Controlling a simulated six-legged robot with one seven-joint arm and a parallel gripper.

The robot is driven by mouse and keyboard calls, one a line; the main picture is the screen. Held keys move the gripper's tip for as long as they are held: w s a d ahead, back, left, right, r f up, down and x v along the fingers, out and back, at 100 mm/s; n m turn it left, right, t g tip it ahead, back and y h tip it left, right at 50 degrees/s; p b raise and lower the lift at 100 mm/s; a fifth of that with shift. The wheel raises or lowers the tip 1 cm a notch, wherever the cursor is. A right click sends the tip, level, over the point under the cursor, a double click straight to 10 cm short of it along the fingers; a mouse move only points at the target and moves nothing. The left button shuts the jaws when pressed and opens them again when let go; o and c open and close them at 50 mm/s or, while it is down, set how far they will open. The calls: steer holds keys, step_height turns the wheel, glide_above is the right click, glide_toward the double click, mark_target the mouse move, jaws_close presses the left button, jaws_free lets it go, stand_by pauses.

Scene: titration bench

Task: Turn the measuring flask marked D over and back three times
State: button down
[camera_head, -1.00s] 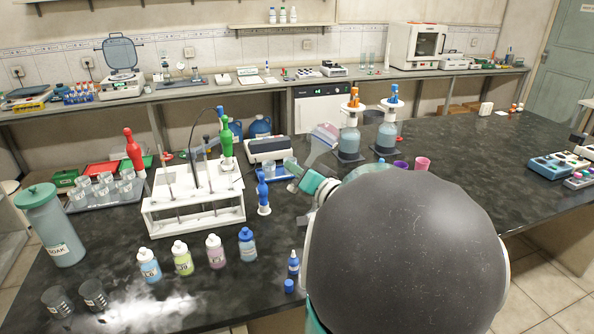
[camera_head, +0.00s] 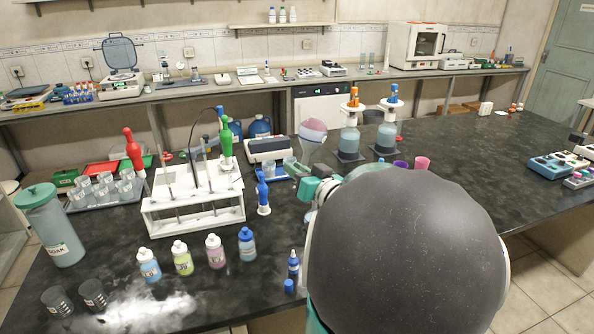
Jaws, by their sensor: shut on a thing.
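My gripper (camera_head: 298,171) is beyond the large dark rounded part of my arm, over the middle of the dark bench. It is shut on a clear glass flask (camera_head: 313,132) and holds it above the bench. The flask is bulb up with its neck pointing down, close to upside down. Pinkish-purple liquid shows in the upper part of the bulb. The neck and the fingertips are small and partly overlap, so the exact grip point is hard to see. No letter D can be read on the flask.
A white rack (camera_head: 195,205) with pipettes and a blue pipette filler (camera_head: 263,192) stand left of my gripper. Two liquid-filled dispenser bottles (camera_head: 349,140) (camera_head: 386,134) stand close on the right. Small labelled bottles (camera_head: 183,259) stand in front. The bench's right part is mostly clear.

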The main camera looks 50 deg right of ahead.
stand_by(0.3)
steer(key=m, duration=3.2)
steer(key=shift+r+m, duration=0.1)
steer(key=shift+m, duration=0.3)
steer(key=shift+r, duration=0.1)
